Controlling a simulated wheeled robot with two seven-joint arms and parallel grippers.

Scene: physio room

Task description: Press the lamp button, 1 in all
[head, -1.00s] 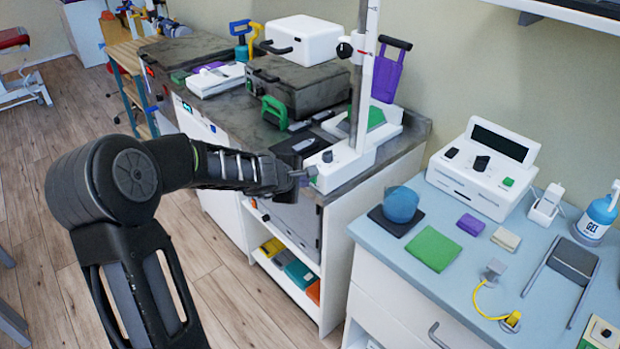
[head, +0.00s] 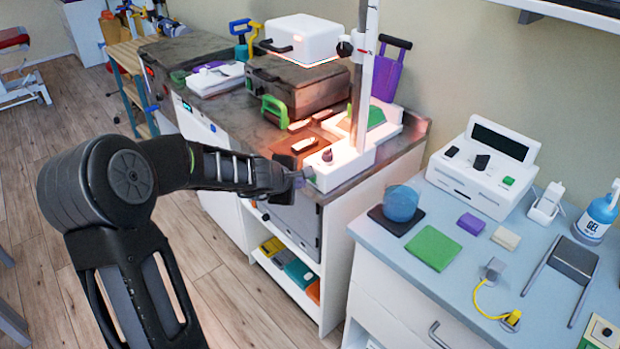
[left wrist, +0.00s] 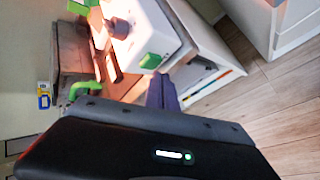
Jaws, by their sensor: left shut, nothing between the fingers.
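The lamp's white base (head: 343,166) stands at the front corner of the grey counter, with a tall pole and a dark knob (head: 327,156). Warm light falls on the counter around the base. The green lamp button (left wrist: 150,61) is on the base's front face in the left wrist view. My left gripper (head: 298,179) is shut and empty, its tip just in front of that face. Its fingers show in the left wrist view (left wrist: 162,93), close beside the button. I cannot tell whether they touch it. My right gripper is not in view.
A dark case (head: 300,85) with a green clamp (head: 274,110) stands behind on the counter. Wooden floor lies open at left.

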